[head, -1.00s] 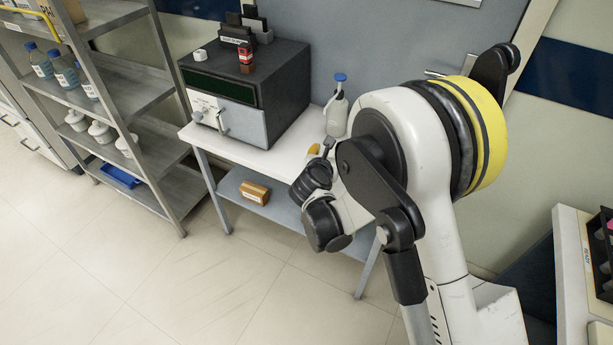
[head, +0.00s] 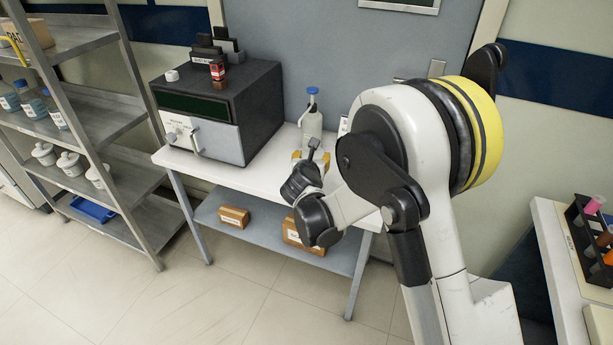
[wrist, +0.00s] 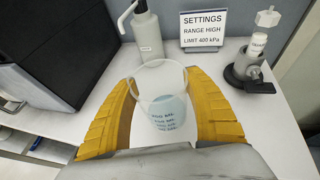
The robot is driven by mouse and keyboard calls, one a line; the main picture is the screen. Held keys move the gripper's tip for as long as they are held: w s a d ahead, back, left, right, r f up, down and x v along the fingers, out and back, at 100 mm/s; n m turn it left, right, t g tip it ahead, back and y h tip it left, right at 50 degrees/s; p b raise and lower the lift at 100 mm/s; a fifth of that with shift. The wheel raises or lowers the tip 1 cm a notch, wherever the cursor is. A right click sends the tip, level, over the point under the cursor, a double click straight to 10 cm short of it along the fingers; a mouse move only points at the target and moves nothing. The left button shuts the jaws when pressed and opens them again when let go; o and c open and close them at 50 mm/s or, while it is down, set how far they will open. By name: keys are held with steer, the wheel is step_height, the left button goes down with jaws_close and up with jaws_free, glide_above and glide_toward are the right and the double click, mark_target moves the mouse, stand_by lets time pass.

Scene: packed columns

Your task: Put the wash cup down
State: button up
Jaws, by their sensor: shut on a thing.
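The wash cup (wrist: 166,108) is a clear, tapered cup with dark print and a pale blue-grey lower part. In the wrist view it stands upright between the yellow fingers of my gripper (wrist: 163,85), which are shut on it. The white table top (wrist: 255,130) lies under it; I cannot tell whether the cup's base touches it. In the head view my gripper (head: 311,158) is over the front part of the white table (head: 268,164), in front of a pump bottle. The cup is not clearly made out there.
The blue-topped pump bottle (head: 312,117) stands just behind the cup. A settings sign (wrist: 217,33) and a vial in a dark stand (wrist: 248,68) are at the back right. A dark oven-like box (head: 222,112) fills the table's left. Bare table lies right of the gripper.

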steer(key=shift+w+a+f, duration=0.2)
steer(key=shift+a+f, duration=0.3)
steer(key=shift+a, duration=0.25)
step_height(320, 180, down, 4)
steer(key=b, duration=0.2)
steer(key=shift+f+b, duration=0.1)
steer(key=shift+b, duration=0.3)
steer(key=o, duration=1.2)
steer(key=shift+c, duration=0.2)
